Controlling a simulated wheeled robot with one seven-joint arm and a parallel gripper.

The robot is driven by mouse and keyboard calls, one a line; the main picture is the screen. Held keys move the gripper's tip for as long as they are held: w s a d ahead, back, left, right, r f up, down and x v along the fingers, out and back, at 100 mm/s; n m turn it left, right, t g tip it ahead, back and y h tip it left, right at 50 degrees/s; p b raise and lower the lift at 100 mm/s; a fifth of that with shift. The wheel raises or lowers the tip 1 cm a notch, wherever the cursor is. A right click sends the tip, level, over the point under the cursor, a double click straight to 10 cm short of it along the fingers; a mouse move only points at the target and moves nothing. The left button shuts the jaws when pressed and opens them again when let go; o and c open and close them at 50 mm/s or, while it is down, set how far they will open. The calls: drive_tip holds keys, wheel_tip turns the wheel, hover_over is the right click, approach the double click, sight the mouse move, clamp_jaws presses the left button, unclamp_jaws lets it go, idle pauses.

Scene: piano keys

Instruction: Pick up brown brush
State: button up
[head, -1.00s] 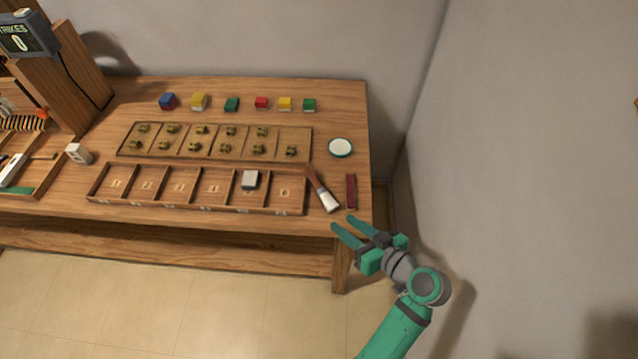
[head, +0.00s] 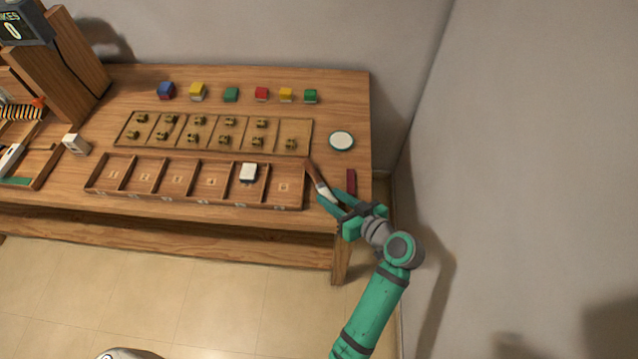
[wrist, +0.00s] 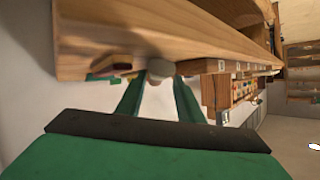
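The brown brush (head: 315,174) lies on the table by the right end of the numbered tray, its brown handle pointing to the back and its pale bristle end towards me. My gripper (head: 329,197) is at the table's front right, with its fingers apart on either side of the bristle end. In the wrist view my gripper (wrist: 158,90) is open, and the pale end of the brush (wrist: 160,71) shows between the fingertips. I cannot tell whether the fingers touch it.
A dark red block (head: 351,182) lies just right of the brush. A round white dish (head: 341,140) and several coloured blocks sit further back. A wall stands right of the table.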

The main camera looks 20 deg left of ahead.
sight(328, 194)
drive_tip(key=shift+x, duration=1.1)
drive_tip(key=shift+w+a+f, duration=0.2)
drive_tip(key=shift+w, duration=0.25)
drive_tip(key=shift+d, duration=0.15)
drive_tip(key=c, duration=0.7)
drive_tip(key=shift+s+a, duration=0.2)
drive_tip(key=shift+a, duration=0.05)
drive_tip(key=shift+c, duration=0.5)
drive_tip(key=shift+r, duration=0.75)
drive_tip(key=s+a+r, duration=0.4)
drive_tip(key=s+r, duration=0.7)
drive_tip(key=s, duration=0.1)
drive_tip(key=shift+s+r, duration=0.25)
drive_tip(key=shift+s, duration=0.05)
